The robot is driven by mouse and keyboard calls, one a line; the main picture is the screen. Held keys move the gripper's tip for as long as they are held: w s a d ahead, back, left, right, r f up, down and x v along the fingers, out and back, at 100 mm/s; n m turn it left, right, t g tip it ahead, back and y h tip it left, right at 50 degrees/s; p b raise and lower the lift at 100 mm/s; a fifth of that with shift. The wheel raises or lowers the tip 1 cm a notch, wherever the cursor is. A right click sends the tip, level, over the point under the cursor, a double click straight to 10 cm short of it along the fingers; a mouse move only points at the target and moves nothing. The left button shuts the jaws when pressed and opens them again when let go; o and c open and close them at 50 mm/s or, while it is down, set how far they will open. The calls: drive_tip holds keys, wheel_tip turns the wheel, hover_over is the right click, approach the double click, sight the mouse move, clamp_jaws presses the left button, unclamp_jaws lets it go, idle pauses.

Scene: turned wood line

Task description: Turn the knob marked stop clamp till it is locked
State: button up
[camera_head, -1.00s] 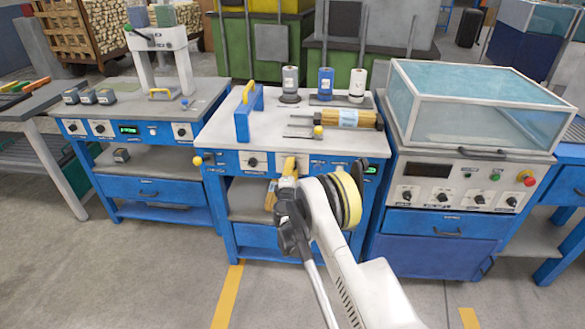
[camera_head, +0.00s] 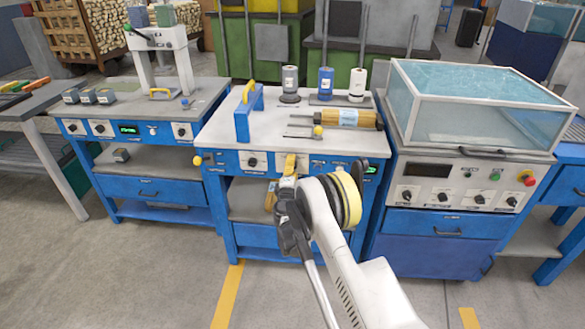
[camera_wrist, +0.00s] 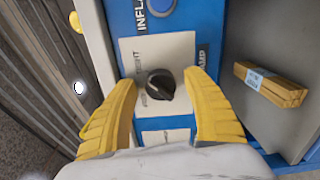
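A black round knob (camera_wrist: 158,84) with a pale mark sits on a white plate (camera_wrist: 130,60) on a blue panel in the wrist view. Lettering ending in "AMP" shows at the plate's right, and "TIGHT" beside the knob. My gripper (camera_wrist: 158,100) is open, with one yellow finger on each side of the knob. Gaps show between the fingers and the knob, so contact is not visible. In the head view my gripper (camera_head: 291,168) is at the front panel of the middle blue bench (camera_head: 226,161); it hides the knob there.
Another knob (camera_head: 252,162) is left of my gripper on the same panel. A wood bundle (camera_wrist: 270,84) lies on the shelf below.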

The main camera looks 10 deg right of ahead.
drive_tip(key=v, duration=0.7)
drive_tip(key=shift+s, duration=0.25)
drive_tip(key=s+d+r+m+g+h, duration=0.1)
drive_tip(key=d+r+m, duration=0.1)
drive_tip(key=r, duration=0.5)
drive_tip(key=s+d+r+m+g, duration=0.1)
drive_tip(key=d+r+m+g, duration=0.15)
drive_tip(key=r, duration=0.35)
drive_tip(key=s+d+r+m+g, duration=0.25)
drive_tip(key=s+r+m, duration=0.25)
drive_tip(key=s+r, duration=0.55)
drive_tip(key=s+a+f+m+g+y, duration=0.1)
drive_tip(key=s+a+m+g+y, duration=0.1)
drive_tip(key=s, duration=1.5)
drive_tip(key=s+a+f+m+g+y, duration=0.1)
drive_tip(key=s+a+m+g+y, duration=0.1)
drive_tip(key=s, duration=1.5)
drive_tip(key=a+m+y, duration=0.1)
drive_tip(key=m+y, duration=0.1)
drive_tip(key=shift+s+f+y, duration=0.2)
drive_tip(key=shift+f+y, duration=0.05)
drive_tip(key=shift+y, duration=0.05)
